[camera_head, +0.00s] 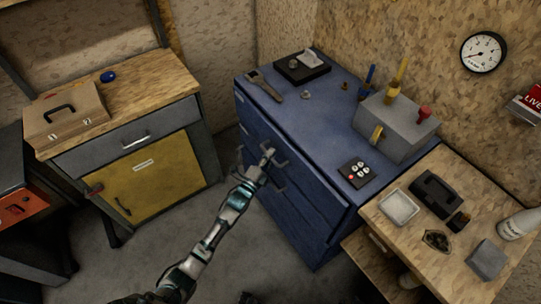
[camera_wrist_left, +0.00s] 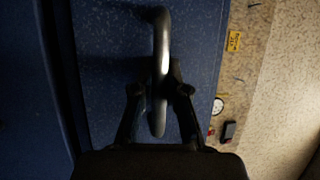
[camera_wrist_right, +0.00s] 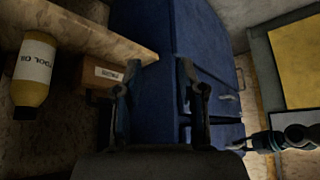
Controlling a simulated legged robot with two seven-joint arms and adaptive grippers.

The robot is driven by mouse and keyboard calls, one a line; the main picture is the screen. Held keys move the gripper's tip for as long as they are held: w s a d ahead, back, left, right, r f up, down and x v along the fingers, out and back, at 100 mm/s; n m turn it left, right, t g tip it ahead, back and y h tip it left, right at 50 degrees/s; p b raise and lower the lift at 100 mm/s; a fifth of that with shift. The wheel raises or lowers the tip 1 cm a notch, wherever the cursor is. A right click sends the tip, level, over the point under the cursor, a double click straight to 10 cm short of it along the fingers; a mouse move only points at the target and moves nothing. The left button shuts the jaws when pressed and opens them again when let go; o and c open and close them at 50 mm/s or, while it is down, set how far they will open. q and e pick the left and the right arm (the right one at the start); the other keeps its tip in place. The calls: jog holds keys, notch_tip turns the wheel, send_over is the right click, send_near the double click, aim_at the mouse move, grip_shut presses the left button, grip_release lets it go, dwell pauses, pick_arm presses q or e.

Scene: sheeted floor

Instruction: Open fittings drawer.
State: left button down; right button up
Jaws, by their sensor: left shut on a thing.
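A blue cabinet (camera_head: 312,215) with drawers in its front stands in the middle of the head view. My left gripper (camera_head: 266,160) is at its front. In the left wrist view, a grey metal bar handle (camera_wrist_left: 161,45) on a blue drawer front (camera_wrist_left: 105,60) runs between the fingers, and my left gripper (camera_wrist_left: 160,92) is shut on it. No clear gap shows around that drawer. I read no label on it. My right gripper (camera_wrist_right: 158,75) has its fingers apart with nothing between them, and the cabinet (camera_wrist_right: 155,30) lies beyond them.
A wooden side table (camera_head: 465,255) with a tray and bottle stands right of the cabinet. A bench with a grey drawer (camera_head: 125,140) and yellow door (camera_head: 150,175) stands left. Grey floor (camera_head: 235,255) is clear before the cabinet. A labelled box (camera_wrist_right: 98,78) sits under a wooden top.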

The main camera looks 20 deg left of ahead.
jog(key=s+d+g+h+p, duration=0.1)
jog(key=s+d+g+p, duration=0.1)
jog(key=s+g, duration=0.35)
pick_arm(q)
jog(key=s+a+p, duration=0.3)
jog(key=s+a, duration=0.6)
jog(key=s, duration=0.3)
jog(key=s+a+p, duration=0.4)
jog(key=s+a, duration=0.5)
jog(key=s, duration=0.3)
jog(key=shift+a+f, duration=0.3)
jog(key=shift+a, duration=0.1)
pick_arm(e)
jog(key=s+f, duration=0.2)
jog(key=f, duration=0.8)
jog(key=s+f, duration=0.2)
jog(key=f, duration=0.8)
jog(key=shift+s+d+t, duration=0.2)
jog(key=shift+s+t, duration=0.05)
jog(key=shift+t, duration=0.2)
pick_arm(q)
jog(key=shift+s, duration=0.1)
jog(key=c, duration=1.2)
grip_release()
jog(key=shift+a, duration=0.1)
pick_arm(e)
jog(key=shift+w, duration=0.1)
jog(key=shift+a, duration=0.1)
